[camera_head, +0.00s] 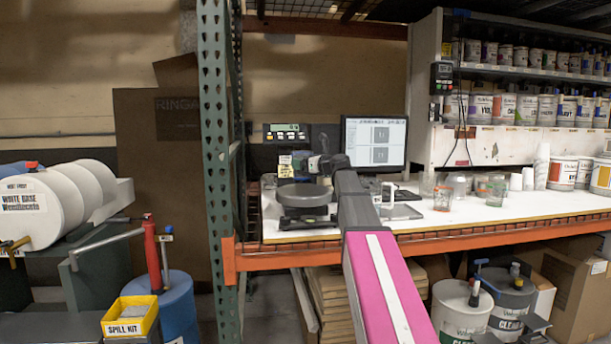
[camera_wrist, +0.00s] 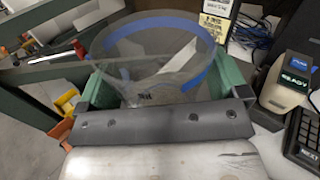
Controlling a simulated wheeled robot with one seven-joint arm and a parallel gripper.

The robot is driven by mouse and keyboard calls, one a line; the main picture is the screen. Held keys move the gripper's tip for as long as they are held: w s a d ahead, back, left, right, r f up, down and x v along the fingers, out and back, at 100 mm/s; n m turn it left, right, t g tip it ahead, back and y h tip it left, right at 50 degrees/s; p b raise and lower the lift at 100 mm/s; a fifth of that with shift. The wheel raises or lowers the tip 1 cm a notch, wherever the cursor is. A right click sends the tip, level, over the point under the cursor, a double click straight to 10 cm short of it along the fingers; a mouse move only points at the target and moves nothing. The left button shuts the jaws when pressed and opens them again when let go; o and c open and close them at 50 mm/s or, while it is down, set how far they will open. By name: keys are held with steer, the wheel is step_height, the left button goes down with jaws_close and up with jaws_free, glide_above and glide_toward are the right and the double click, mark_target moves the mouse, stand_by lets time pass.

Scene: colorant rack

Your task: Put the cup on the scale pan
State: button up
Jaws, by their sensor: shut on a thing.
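The cup (camera_wrist: 152,62) is clear with a blue band near its rim, and it fills the upper middle of the wrist view. My gripper (camera_wrist: 163,85) is shut on it, with a green finger on each side. In the head view my gripper (camera_head: 326,165) is small and dark, above and just right of the scale pan (camera_head: 303,195). The cup is hard to make out there. The scale pan is a dark round disc on a black base on the white bench. I cannot make out the pan in the wrist view.
A scale display (camera_head: 285,132) stands behind the pan, beside a green rack post (camera_head: 215,150). A monitor (camera_head: 375,143) stands right of it. A label printer (camera_wrist: 290,82) and a keypad (camera_wrist: 303,135) are close on the right. Several clear cups and cans stand further right.

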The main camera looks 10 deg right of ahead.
steer(key=shift+w+d+f, duration=0.3)
steer(key=shift+w+f, duration=0.15)
steer(key=shift+w, duration=0.15)
steer(key=shift+f, duration=2)
steer(key=shift+f, duration=0.15)
steer(key=o, duration=0.6)
steer(key=shift+c, duration=0.2)
steer(key=shift+r, duration=0.2)
steer(key=v, duration=1.2)
